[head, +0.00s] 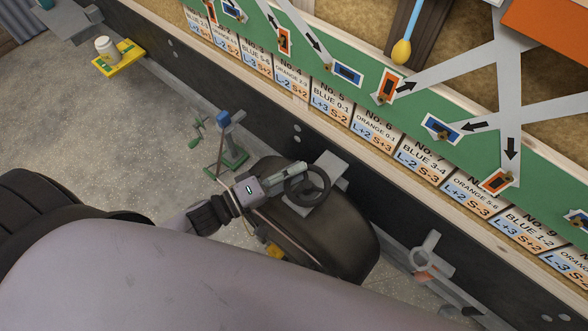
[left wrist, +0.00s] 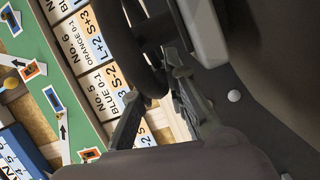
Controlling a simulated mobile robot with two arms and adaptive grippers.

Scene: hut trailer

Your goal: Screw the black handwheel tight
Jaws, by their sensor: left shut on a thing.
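The black handwheel (head: 327,190) is a spoked ring in front of a grey bracket (head: 333,166) on the dark lower side of the trailer. My left gripper (head: 297,172) reaches it from the left and is shut on the rim's upper left part. In the left wrist view the dark rim (left wrist: 148,72) runs down toward the fingers of the left gripper (left wrist: 155,112). The exact contact is partly hidden there. How tight the handwheel sits cannot be seen. My right gripper is not in view.
A dark rounded body (head: 345,245) lies just below the handwheel. A green-footed stand with a blue top (head: 223,120) is to its left, and a grey ring fitting (head: 424,255) to its right. A yellow shelf (head: 118,62) carries a white jar (head: 105,46). Open floor (head: 130,130) lies at left.

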